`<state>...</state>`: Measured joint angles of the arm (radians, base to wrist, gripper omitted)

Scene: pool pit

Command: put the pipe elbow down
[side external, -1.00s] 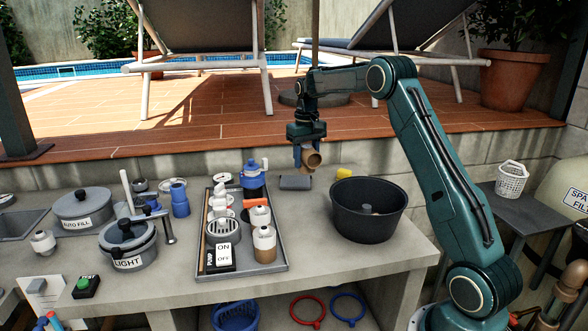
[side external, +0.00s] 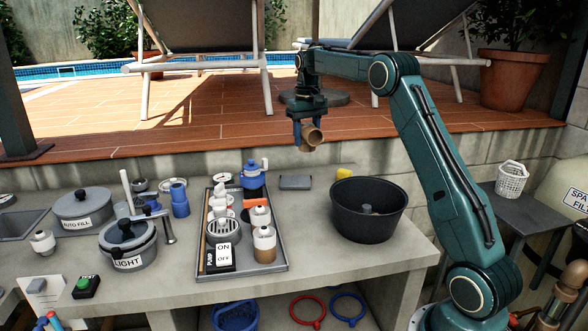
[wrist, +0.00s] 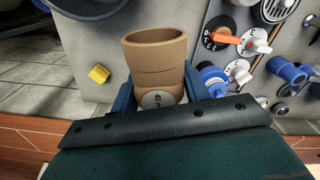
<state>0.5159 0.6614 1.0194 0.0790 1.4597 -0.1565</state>
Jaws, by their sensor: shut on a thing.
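The pipe elbow (side external: 311,137) is tan-brown and hangs in the air above the back of the concrete counter. It fills the middle of the wrist view (wrist: 157,62), with its open round end away from the jaws and a pale "40 m" label partly hidden near them. My gripper (side external: 305,135) is shut on it, with a blue finger on each side. The jaws also show in the wrist view (wrist: 158,95). Nothing touches the elbow from below.
A black tub (side external: 347,215) stands to the right on the counter. A grey tray (side external: 281,262) with several fittings lies to the left. A grey block (side external: 295,182) and a yellow block (side external: 344,173) sit at the back. The counter between tray and tub is clear.

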